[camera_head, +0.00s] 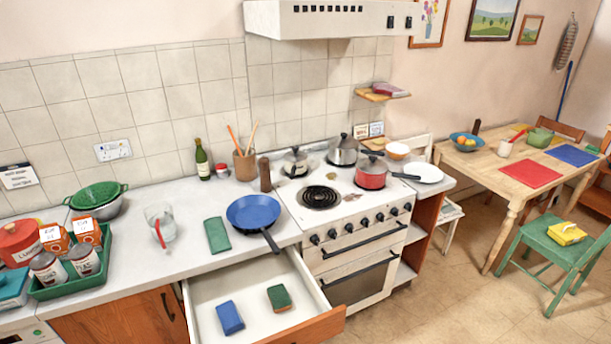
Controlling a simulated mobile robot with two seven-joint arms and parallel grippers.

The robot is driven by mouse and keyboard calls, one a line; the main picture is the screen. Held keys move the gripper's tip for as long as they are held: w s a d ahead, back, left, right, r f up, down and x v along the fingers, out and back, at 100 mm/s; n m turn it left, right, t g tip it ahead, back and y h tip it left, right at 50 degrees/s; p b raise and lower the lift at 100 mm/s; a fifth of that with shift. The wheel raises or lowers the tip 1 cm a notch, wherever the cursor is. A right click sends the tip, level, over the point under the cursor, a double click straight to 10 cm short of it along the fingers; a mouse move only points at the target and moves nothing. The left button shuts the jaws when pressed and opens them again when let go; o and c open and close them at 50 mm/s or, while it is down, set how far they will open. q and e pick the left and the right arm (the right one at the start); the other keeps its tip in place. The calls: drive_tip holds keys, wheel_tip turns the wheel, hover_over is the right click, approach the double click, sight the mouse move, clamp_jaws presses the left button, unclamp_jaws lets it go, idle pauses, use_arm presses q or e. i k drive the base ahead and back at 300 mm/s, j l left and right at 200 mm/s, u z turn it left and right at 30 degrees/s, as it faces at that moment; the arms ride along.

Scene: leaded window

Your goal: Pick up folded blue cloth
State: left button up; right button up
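A small blue folded block that looks like the folded blue cloth (230,317) lies in the open drawer (205,291), left of the drawer's middle. A green and brown block (279,298) lies to its right in the same drawer, apart from it. The drawer is pulled out below the counter, left of the stove. Neither of my grippers is in view.
A folded green cloth (217,235) and a blue frying pan (253,212) are on the counter (190,259) above the drawer. A glass jug (160,223) and a green tray (105,260) stand farther left. The stove (345,220) holds pots. Floor is clear in front.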

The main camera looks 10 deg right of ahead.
sight(231, 321)
drive_tip(key=i+l+u, duration=0.3)
drive_tip(key=i+l, duration=0.25)
drive_tip(key=i, duration=0.3)
drive_tip(key=i+l+u, duration=0.35)
drive_tip(key=i+l, duration=0.4)
drive_tip(key=i, duration=0.1)
